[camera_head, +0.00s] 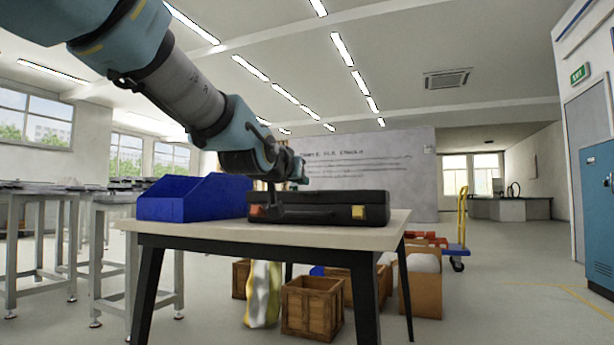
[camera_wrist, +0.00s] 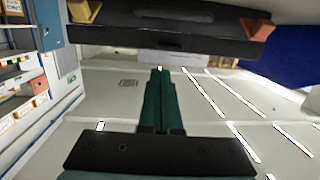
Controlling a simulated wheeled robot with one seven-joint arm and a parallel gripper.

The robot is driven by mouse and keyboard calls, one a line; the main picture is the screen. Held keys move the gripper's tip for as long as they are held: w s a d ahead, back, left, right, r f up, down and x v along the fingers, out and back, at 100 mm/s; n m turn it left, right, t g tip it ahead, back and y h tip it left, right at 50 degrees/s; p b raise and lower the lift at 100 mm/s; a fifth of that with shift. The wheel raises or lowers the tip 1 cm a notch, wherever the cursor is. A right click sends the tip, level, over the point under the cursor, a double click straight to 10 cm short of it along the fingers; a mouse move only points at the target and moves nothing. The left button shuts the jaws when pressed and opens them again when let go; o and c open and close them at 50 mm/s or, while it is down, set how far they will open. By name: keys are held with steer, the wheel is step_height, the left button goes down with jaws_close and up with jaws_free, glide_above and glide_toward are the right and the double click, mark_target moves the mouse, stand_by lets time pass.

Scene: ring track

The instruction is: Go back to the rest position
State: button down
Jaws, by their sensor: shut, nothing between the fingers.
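In the wrist view my dark green fingers (camera_wrist: 161,78) are together and empty. That view is upside down, with the case (camera_wrist: 165,32) across the top and a visible gap to my fingertips unclear.
A blue bin (camera_head: 190,197) stands on the table left of the case. Wooden crates (camera_head: 312,305) and a box (camera_head: 421,285) sit under and beside the table. Grey workbenches (camera_head: 110,215) stand at left, a blue cabinet (camera_head: 597,215) at right. Floor is free at right.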

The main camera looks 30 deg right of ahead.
steer(key=w+a+f+y, duration=0.1)
steer(key=a+f, duration=0.2)
steer(key=w+a+f+n+y+p, duration=0.1)
steer(key=a+f, duration=0.2)
steer(key=f, duration=0.1)
steer(key=w+a+f+n+y+p, duration=0.1)
steer(key=a+f+y, duration=0.1)
steer(key=a+f, duration=0.1)
steer(key=shift+w+a+f+g, duration=0.25)
steer(key=shift+w+a+g, duration=0.15)
steer(key=shift+a, duration=0.15)
steer(key=a+f+n+g+y+p, duration=0.25)
steer(key=a+f+y, duration=0.25)
steer(key=a+f, duration=0.7)
steer(key=s+a+f+n+g+y+p, duration=0.1)
steer(key=s+a+f+n+g+y, duration=0.15)
steer(key=s+a+f, duration=0.5)
steer(key=s+a+f+n+g+y+p, duration=0.1)
steer(key=s+a+f+n+g+p, duration=0.25)
steer(key=a, duration=0.65)
step_height(320, 180, up, 38)
steer(key=m+p, duration=0.2)
steer(key=p, duration=3.4)
steer(key=shift+s+r, duration=0.15)
steer(key=shift+s, duration=0.25)
